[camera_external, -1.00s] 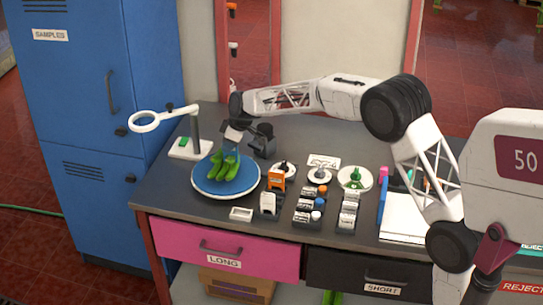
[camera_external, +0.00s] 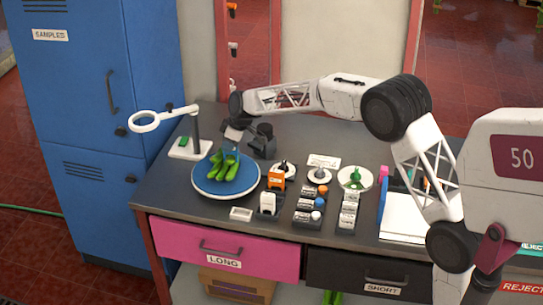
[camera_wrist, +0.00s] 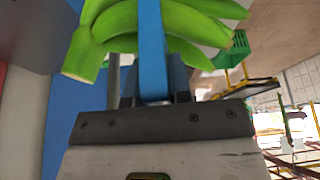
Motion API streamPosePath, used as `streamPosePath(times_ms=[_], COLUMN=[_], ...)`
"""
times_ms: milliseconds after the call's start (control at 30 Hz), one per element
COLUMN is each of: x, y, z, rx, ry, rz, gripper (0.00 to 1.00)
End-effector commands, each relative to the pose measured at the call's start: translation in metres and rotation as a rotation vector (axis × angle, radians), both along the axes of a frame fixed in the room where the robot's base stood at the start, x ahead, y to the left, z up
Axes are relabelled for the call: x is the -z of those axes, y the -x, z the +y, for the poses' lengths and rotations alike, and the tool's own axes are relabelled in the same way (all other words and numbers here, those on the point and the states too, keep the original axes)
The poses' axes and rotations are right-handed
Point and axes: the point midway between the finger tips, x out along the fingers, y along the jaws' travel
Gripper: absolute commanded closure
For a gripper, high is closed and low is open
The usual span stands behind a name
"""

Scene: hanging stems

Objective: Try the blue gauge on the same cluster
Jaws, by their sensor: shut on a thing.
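The cluster of green bananas (camera_external: 224,166) stands on a round blue plate (camera_external: 205,188) at the left of the bench. My gripper (camera_external: 233,137) is just behind and above the cluster. In the wrist view my gripper (camera_wrist: 152,88) is shut on the blue gauge (camera_wrist: 151,45), a narrow upright strip. The gauge crosses in front of the green bananas (camera_wrist: 195,22), which fan out on both sides of it. I cannot tell whether it touches them. In the external view the gauge is too small or hidden to make out.
A ring magnifier (camera_external: 146,122) on a stand is left of the plate. An orange block (camera_external: 277,180), white discs and small labelled blocks fill the bench to the right. A pink LONG drawer (camera_external: 260,247) and a black SHORT drawer (camera_external: 345,283) are below.

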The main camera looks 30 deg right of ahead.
Motion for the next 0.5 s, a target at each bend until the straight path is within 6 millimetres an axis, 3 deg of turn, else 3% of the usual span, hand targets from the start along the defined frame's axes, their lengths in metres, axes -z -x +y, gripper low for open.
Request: streamPosePath(times_ms=[500], x=[-0.023], y=[0.000], z=[0.000], rx=[-0.001], ry=[0.000], rz=[-0.002], gripper=[1.00])
